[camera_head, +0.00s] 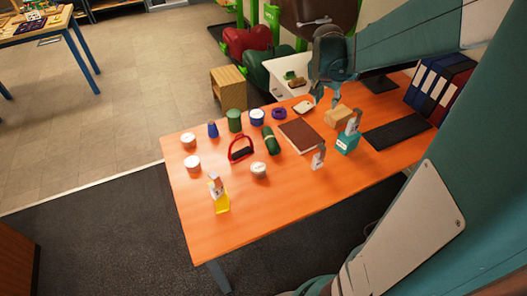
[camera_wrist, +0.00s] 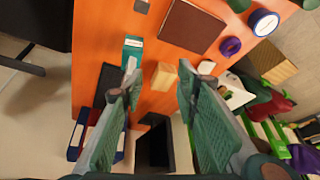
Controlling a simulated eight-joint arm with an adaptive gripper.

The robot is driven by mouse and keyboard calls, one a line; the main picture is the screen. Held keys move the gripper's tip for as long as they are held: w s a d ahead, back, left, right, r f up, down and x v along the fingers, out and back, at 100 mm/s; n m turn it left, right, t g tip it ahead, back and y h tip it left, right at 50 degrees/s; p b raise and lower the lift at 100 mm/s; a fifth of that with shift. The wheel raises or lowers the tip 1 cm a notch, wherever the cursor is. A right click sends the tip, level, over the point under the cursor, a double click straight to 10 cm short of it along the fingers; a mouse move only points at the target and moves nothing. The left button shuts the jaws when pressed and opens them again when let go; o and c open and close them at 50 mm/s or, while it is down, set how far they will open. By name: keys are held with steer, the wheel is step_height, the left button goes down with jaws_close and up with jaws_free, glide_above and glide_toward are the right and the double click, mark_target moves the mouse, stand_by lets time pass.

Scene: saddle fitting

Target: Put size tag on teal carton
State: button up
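The teal carton (camera_head: 347,143) stands on the right part of the orange table, with a grey upright piece on top. I cannot tell for sure which thing is the size tag; a small pale flat piece (camera_head: 303,107) lies near the table's back edge and shows in the wrist view (camera_wrist: 206,67), right of a tan block (camera_head: 338,116).
On the orange table (camera_head: 270,205) are a brown book (camera_head: 300,136), a yellow bottle-like item (camera_head: 221,203), a red stirrup (camera_head: 240,149), a green roll (camera_head: 271,141) and several round tins. A black keyboard (camera_head: 396,132) and binders (camera_head: 438,86) are at right. The front middle is clear.

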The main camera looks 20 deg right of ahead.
steer(key=s+a+r+n+t+y, duration=0.1)
steer(key=s+a+r+n, duration=0.2)
steer(key=a, duration=0.7)
steer(key=s+a+r+n+t+y, duration=0.1)
steer(key=s+a+r+n, duration=0.25)
steer(key=a, duration=0.55)
steer(key=s+a+f+n+t+y, duration=0.1)
steer(key=s+a+n+t+y, duration=0.1)
steer(key=s+a+n, duration=0.4)
steer(key=shift+s+a+t, duration=0.3)
steer(key=shift+s+a, duration=2.4)
steer(key=shift+a, duration=1.85)
stand_by(1.0)
